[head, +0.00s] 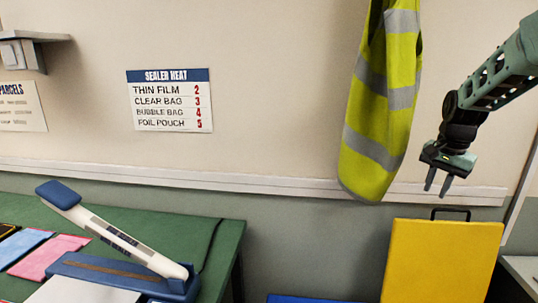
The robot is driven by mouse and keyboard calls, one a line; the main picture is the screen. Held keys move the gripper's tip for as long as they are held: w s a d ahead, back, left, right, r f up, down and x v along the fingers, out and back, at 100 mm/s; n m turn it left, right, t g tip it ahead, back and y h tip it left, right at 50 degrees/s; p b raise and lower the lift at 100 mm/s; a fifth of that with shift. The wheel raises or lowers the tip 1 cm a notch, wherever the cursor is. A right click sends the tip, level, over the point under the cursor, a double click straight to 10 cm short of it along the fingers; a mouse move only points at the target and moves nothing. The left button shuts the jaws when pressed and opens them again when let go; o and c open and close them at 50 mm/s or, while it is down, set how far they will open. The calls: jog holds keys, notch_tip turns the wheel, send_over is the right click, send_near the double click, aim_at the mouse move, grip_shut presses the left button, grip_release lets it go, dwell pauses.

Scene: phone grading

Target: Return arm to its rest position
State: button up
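My gripper (438,182) hangs at the upper right of the head view, at the end of my green arm (497,75). Its two grey fingers point down with a gap between them. Nothing shows between the fingers. It appears above the yellow board (441,262) and to the right of the hanging hi-vis vest (384,100) in the picture.
A green-topped table (215,262) at the left bears a blue and white sealer (125,243), its arm raised, and coloured pouches (50,255). A sealer heat sign (170,100) and a shelf (40,37) are on the wall. A blue thing (310,299) shows at the bottom edge.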

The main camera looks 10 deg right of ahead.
jog(key=s+a+f+n+t, duration=0.1)
jog(key=s+a+f+n, duration=0.2)
jog(key=s+a+n, duration=0.45)
jog(key=s+a+f+n, duration=0.35)
jog(key=s+a, duration=0.55)
jog(key=s, duration=0.4)
jog(key=s+a+r+n+g, duration=0.1)
jog(key=s+a+n, duration=0.3)
jog(key=a, duration=0.5)
jog(key=s+a+r+n+g, duration=0.1)
jog(key=s+a+n, duration=0.3)
jog(key=s+a, duration=0.5)
jog(key=shift+r+g+y, duration=0.3)
jog(key=shift+r+y, duration=0.1)
